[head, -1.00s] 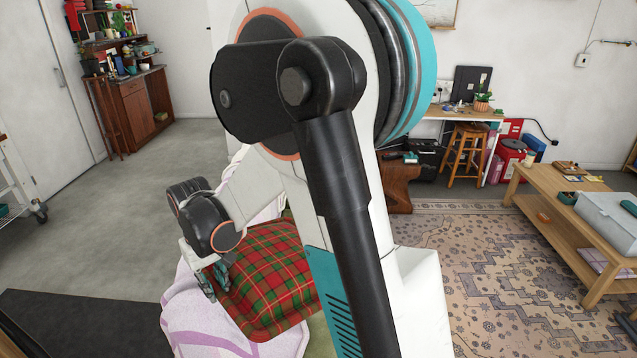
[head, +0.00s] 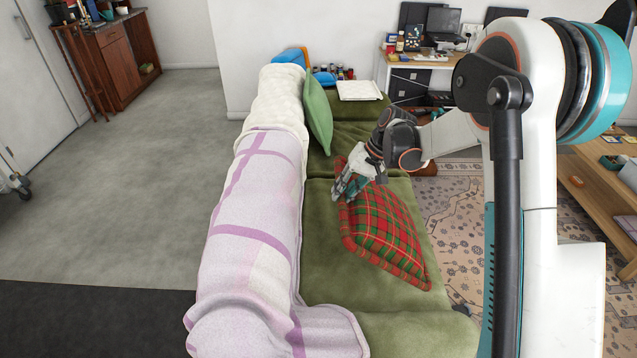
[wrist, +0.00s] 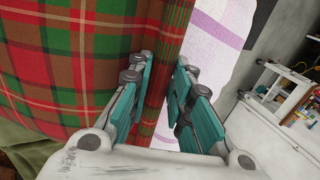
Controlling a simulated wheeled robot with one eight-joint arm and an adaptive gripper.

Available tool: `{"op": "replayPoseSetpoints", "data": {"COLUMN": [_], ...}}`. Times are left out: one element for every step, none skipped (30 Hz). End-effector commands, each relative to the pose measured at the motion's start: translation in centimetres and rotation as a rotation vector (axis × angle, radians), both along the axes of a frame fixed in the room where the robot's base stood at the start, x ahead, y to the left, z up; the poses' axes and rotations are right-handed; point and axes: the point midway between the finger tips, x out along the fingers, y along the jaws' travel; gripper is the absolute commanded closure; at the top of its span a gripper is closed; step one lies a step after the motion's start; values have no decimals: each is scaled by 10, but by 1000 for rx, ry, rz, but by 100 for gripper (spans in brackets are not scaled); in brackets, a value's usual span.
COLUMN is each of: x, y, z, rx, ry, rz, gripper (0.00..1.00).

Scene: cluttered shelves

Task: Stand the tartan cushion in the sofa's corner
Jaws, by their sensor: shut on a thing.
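The red and green tartan cushion (head: 383,234) is tilted over the seat of the green sofa (head: 330,272). My gripper (head: 343,190) is at its upper left edge in the head view. In the wrist view my gripper (wrist: 161,100) has its teal fingers closed about a fold at the edge of the tartan cushion (wrist: 80,60). The cushion fills the left of that view. Whether its lower edge touches the seat is not clear. The sofa's back is covered by a white and purple throw (head: 255,205), which also hangs over the near end.
A plain green cushion (head: 318,108) leans on the sofa back farther along. A white tray-like item (head: 359,90) lies at the sofa's far end. A wooden coffee table (head: 592,195) stands at the right beyond my arm. The seat beside the throw is bare.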

Motion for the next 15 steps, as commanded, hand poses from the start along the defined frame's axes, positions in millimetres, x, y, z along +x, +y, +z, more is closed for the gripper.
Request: {"op": "replayPoseSetpoints", "data": {"x": [16, 25, 36, 44, 52, 62, 69, 75, 83, 88, 93, 99, 102, 105, 109], "y": [10, 17, 25, 31, 37, 44, 50, 54, 59, 63, 66, 70, 72, 74, 77], "z": [-12, -16, -21, -25, -28, -32, -35, -38, -41, -43, -44, -46, -47, -48, -49], "rx": [56, 92, 141, 177, 213, 260, 294, 326, 367, 395, 422, 453, 474, 492, 513], "ry": [-1, -2, -3, -3, -4, -5, -6, -7, -8, -9, -9, -10, -11, -11, -12], "rz": [-2, -4, -5, -6, -7, -9, -11, -11, -13, -14, -15, -16, -17, -17, -18], "gripper": [100, 100, 100, 100, 100, 100, 100, 100, 100, 100, 100, 100, 100, 100, 100]}}
